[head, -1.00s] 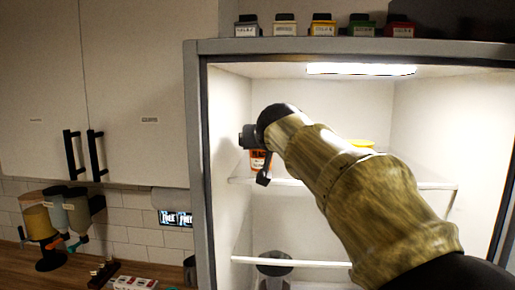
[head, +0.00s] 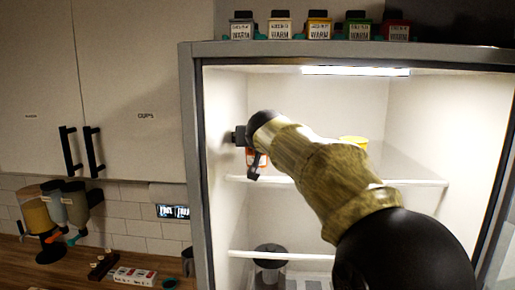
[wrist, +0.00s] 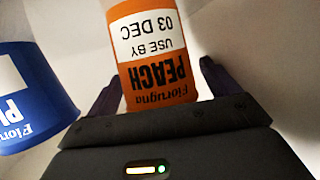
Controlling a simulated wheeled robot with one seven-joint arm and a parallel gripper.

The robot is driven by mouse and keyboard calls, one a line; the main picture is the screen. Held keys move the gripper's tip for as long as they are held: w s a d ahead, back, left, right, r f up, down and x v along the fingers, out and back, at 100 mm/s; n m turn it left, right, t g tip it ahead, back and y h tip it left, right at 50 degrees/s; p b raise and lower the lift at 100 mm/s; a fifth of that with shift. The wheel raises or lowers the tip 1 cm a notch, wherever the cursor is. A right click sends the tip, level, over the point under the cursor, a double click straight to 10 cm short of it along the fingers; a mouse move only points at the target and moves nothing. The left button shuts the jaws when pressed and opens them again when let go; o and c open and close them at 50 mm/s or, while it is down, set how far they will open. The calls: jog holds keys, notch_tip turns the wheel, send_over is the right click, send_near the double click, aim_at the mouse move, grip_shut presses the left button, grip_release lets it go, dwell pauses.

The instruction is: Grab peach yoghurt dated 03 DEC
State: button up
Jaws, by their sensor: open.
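An orange peach yoghurt (wrist: 155,75) with a white label reading USE BY 03 DEC fills the upper middle of the wrist view, its print upside down. My gripper (wrist: 160,95) is open, with one dark finger on each side of the yoghurt. I cannot tell whether either finger touches it. In the head view the orange yoghurt (head: 257,160) shows in part behind the end of my arm, on the upper shelf (head: 400,182) of the lit cabinet at its left side. The fingers are mostly hidden there.
A blue tub (wrist: 35,95) stands close left of the gripper in the wrist view. A yellow tub (head: 353,142) stands further right on the upper shelf. The cabinet's left wall (head: 226,110) is close to the gripper. A dark-lidded container (head: 270,262) is on the level below.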

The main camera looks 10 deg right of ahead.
jog(key=shift+w, duration=0.1)
jog(key=c, duration=1.1)
jog(key=shift+c, duration=0.2)
jog(key=shift+r, duration=1.55)
jog(key=shift+s+r+b, duration=0.15)
jog(key=shift+s+b, duration=0.1)
jog(key=shift+b, duration=0.15)
jog(key=s+a+b, duration=0.2)
jog(key=s+b, duration=0.5)
jog(key=s, duration=1)
jog(key=shift+s, duration=0.3)
jog(key=shift+w+a, duration=0.15)
